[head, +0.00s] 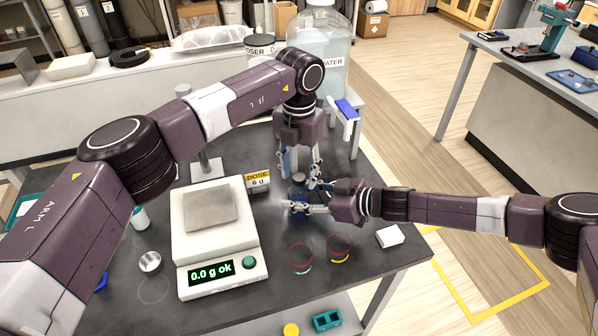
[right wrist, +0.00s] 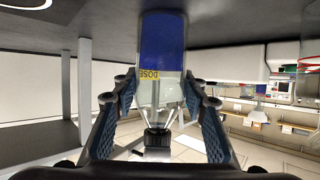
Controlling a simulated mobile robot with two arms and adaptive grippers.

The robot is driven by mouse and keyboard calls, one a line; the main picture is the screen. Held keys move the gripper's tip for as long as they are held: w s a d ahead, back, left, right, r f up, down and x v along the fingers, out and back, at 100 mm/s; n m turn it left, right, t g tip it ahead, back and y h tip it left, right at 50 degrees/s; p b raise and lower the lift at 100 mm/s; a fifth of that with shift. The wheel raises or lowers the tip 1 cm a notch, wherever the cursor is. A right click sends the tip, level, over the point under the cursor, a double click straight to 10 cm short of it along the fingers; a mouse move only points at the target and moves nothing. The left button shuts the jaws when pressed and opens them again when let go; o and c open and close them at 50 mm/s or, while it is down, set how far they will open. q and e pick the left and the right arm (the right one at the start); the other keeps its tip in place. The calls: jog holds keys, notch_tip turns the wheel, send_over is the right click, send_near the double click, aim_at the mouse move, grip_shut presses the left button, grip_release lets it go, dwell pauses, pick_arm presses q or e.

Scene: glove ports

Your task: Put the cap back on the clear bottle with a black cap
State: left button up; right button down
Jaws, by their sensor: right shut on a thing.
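The clear bottle (right wrist: 158,92) is between my right gripper's (right wrist: 167,102) two blue-padded fingers, which are shut on it. In this upside-down right wrist view its lower part is deep blue and its neck points down the picture. A black part (right wrist: 156,138), apparently the cap, shows at the neck; whether it is seated I cannot tell. In the head view the right gripper (head: 304,207) reaches in from the right, low over the table, and the blue of the bottle (head: 297,191) shows beside it. My left gripper (head: 299,174) points down just above, its fingers apart; what lies between them is unclear.
A large water jug (head: 322,75) stands behind.

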pick_arm(q)
notch_tip(320, 180, up, 12)
dwell(0.6)
pick_arm(e)
jog(key=c, duration=1.1)
grip_release()
jog(key=shift+d, duration=0.1)
jog(key=v, duration=1.1)
jog(key=shift+s+d+r, duration=0.2)
jog(key=shift+d+r, duration=0.05)
jog(key=shift+d, duration=0.05)
